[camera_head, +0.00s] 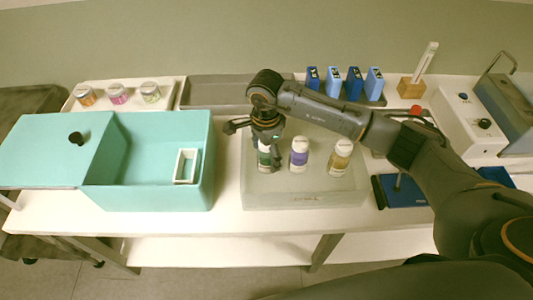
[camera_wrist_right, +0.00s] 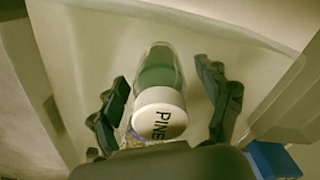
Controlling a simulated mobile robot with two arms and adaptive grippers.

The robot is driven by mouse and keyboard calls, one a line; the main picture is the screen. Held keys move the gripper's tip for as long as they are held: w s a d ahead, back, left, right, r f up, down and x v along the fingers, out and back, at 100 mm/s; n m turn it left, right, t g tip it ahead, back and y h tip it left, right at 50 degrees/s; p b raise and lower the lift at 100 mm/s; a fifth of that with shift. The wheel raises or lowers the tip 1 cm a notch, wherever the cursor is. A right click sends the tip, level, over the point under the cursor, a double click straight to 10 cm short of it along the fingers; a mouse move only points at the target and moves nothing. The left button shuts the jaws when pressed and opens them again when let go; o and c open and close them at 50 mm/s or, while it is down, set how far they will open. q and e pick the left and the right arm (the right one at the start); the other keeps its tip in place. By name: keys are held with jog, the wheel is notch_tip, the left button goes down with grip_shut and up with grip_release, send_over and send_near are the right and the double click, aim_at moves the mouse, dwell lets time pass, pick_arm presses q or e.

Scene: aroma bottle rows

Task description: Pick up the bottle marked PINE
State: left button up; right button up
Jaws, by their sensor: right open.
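The PINE bottle (camera_wrist_right: 158,105) stands between the two open fingers of my right gripper (camera_wrist_right: 168,110) in the right wrist view. Its white cap reads PINE and its body is green. Gaps show on both sides, so the fingers appear apart from it. In the head view the green bottle (camera_head: 264,155) is at the left of a row on a pale tray (camera_head: 305,198), partly hidden by my right gripper (camera_head: 256,142) above it. My left gripper is not in view.
A teal box (camera_head: 150,197) with an open compartment is at left. Blue boxes (camera_head: 333,82) stand behind. Three jars (camera_head: 118,94) sit at the back left.

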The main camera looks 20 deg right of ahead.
jog(key=c, duration=1.3)
jog(key=shift+c, duration=0.6)
jog(key=shift+r, duration=0.15)
